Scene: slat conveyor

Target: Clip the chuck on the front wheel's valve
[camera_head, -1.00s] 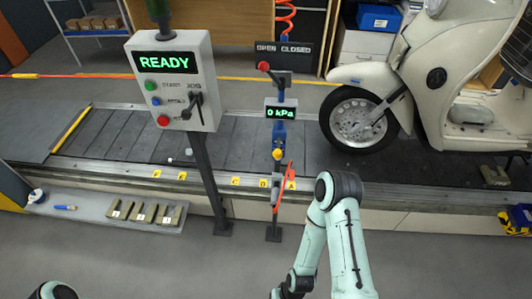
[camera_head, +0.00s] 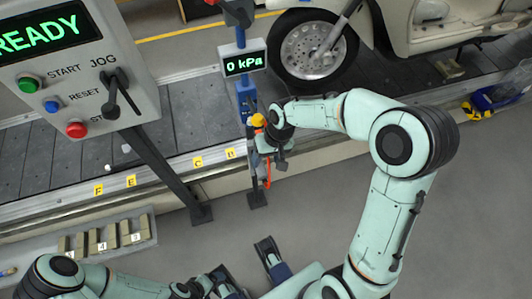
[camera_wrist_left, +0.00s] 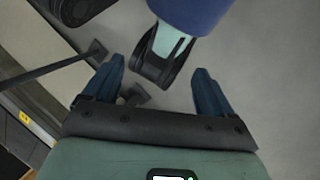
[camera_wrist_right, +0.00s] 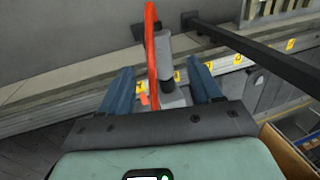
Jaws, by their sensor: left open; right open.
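The scooter's front wheel (camera_head: 313,50) stands on the conveyor at the upper middle of the head view; its valve is too small to make out. The gauge post (camera_head: 243,62) reads 0 kPa. On its lower part is a grey piece, apparently the chuck (camera_wrist_right: 165,80), with an orange curved strip (camera_wrist_right: 152,45) beside it. My right gripper (camera_wrist_right: 161,90) is open, with the grey piece between or just beyond its fingers. In the head view its hand partly hides the post. My left gripper (camera_wrist_left: 153,88) is open and empty, low over the floor.
The control panel (camera_head: 75,75) on its slanted post (camera_head: 165,170) stands at the left, showing READY.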

